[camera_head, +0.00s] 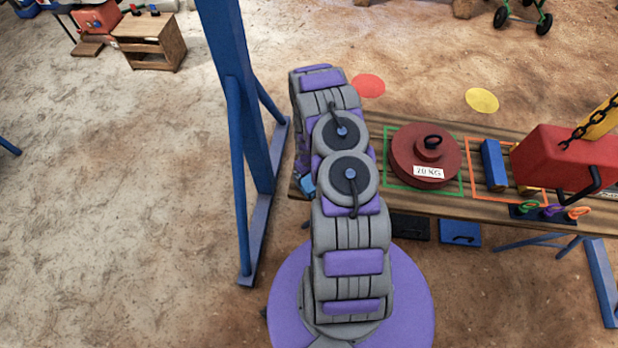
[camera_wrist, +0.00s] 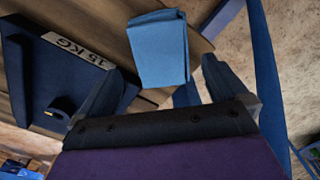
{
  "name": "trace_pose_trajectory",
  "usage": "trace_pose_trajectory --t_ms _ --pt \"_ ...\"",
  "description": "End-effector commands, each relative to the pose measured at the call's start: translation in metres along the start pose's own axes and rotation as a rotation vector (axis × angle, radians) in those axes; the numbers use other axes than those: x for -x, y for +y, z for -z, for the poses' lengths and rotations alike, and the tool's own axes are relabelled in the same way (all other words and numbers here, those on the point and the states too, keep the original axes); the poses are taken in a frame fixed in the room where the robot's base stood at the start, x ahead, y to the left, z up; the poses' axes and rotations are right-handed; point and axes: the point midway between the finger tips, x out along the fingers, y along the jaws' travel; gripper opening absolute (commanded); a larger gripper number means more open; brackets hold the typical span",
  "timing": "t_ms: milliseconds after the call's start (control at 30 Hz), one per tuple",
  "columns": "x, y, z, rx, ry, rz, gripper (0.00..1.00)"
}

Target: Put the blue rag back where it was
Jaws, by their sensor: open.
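The blue rag (camera_wrist: 160,48) is a folded light-blue cloth in the wrist view, at the left end of the wooden bench. My gripper (camera_wrist: 162,70) is open, with one dark finger on each side of the rag's lower part in the picture. I cannot tell whether either finger touches the cloth. In the head view my arm covers this end of the bench. A small blue patch (camera_head: 306,184) shows beside the arm there; I cannot tell what it is.
A dark blue 15 KG weight (camera_wrist: 45,75) is close to my left finger. A blue post (camera_head: 240,110) stands left of my arm. A red weight (camera_head: 408,160), a blue block (camera_head: 493,165) and a red box (camera_head: 568,160) are on or over the bench (camera_head: 480,205).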

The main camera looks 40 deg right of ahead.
Motion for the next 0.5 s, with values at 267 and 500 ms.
trace_pose_trajectory --t_ms 267,500 --pt "0.045 0.001 0.001 0.002 0.002 -0.002 1.00" --pt "0.061 -0.001 0.001 0.001 -0.001 0.000 1.00"
